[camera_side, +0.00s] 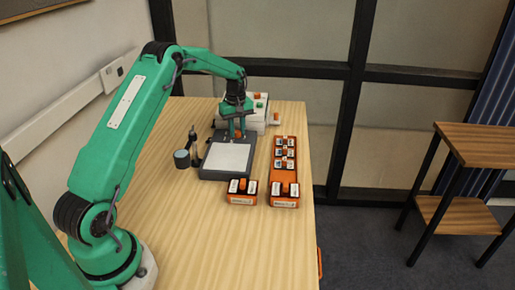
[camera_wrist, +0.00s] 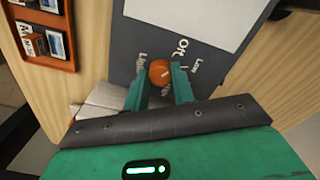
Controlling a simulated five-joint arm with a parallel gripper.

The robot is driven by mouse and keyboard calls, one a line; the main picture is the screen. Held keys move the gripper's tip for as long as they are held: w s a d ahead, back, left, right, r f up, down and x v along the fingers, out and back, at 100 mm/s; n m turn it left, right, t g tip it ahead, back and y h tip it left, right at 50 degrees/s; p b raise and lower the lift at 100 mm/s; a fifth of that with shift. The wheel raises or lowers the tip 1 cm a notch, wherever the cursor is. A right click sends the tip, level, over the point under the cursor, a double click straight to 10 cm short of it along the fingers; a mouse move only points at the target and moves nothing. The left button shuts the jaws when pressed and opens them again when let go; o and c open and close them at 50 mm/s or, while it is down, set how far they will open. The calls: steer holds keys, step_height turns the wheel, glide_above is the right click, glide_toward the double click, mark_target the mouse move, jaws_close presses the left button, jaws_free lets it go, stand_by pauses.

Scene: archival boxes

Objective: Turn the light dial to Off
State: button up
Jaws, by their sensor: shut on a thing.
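The light dial is a round orange knob (camera_wrist: 160,71) on a dark grey box (camera_wrist: 128,45) with a pale panel on top. White lettering around the knob includes "Off" and "Low"; the other words are partly hidden by my fingers. My gripper (camera_wrist: 159,79) is shut on the knob, with one green finger at each side of it. I cannot clearly tell which word the knob's mark points to. In the side view my gripper (camera_side: 237,132) is down at the far edge of the grey box (camera_side: 213,176), and the knob is mostly hidden there.
A long orange tray (camera_side: 285,202) with dark-and-white pieces lies right of the box; a smaller orange holder (camera_side: 241,199) stands in front. A stand with a dark round cup (camera_side: 181,159) is at the left. A white unit (camera_side: 257,124) stands behind. The near table is clear.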

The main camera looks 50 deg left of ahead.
mark_target(237, 131)
steer(key=shift+n, duration=1.3)
steer(key=o, duration=1)
steer(key=shift+r, duration=0.1)
steer(key=shift+r, duration=3.85)
